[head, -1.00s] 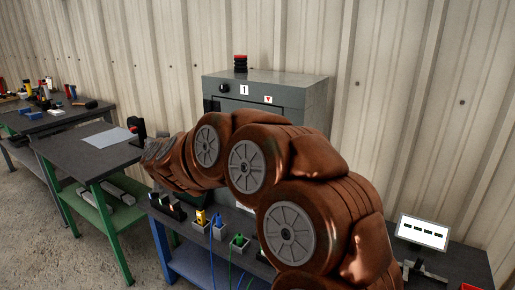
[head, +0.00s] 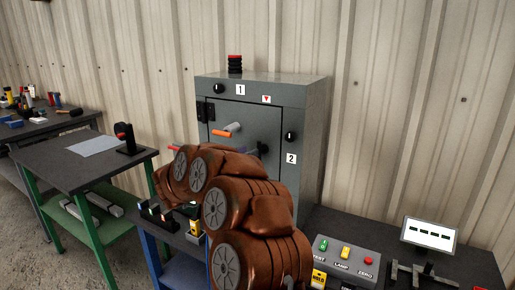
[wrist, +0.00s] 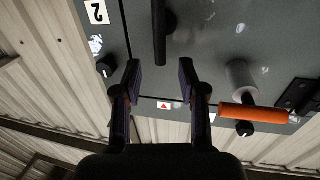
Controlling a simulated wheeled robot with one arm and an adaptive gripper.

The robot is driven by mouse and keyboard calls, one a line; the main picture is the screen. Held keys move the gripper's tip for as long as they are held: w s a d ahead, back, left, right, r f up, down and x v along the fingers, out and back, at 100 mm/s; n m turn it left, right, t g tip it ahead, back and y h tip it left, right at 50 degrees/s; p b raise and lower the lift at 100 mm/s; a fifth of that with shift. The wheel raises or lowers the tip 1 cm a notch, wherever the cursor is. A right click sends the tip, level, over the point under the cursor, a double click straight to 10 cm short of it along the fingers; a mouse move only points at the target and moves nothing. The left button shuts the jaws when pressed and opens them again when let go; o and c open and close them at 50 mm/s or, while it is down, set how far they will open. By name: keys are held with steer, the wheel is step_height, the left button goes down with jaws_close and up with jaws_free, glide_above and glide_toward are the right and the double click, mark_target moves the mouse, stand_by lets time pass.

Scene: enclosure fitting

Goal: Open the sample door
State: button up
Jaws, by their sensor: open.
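The grey cabinet (head: 316,130) stands against the wall, its door (head: 262,122) closed, with hinges (head: 205,111) on the left. An orange-ended grey lever (head: 222,133) sticks out of the door; its orange grip (wrist: 252,113) also shows in the wrist view. The wrist view is upside down. In it my gripper (wrist: 160,72) is open and empty, facing the door. A black bar handle (wrist: 160,30) on the door ends between the fingertips in the picture; I cannot tell the depth gap. In the head view my arm hides the lower door.
Black knobs sit by label 1 (head: 240,89) and label 2 (head: 291,158). A red-topped stack light (head: 235,64) stands on the cabinet. A button box (head: 344,259) and a display (head: 429,235) are at right. A green-legged table (head: 75,160) is at left.

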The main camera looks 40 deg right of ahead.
mark_target(258, 147)
steer(key=d, duration=0.6)
steer(key=shift+w+d, duration=0.3)
steer(key=shift+d, duration=0.05)
jaws_close()
stand_by(0.4)
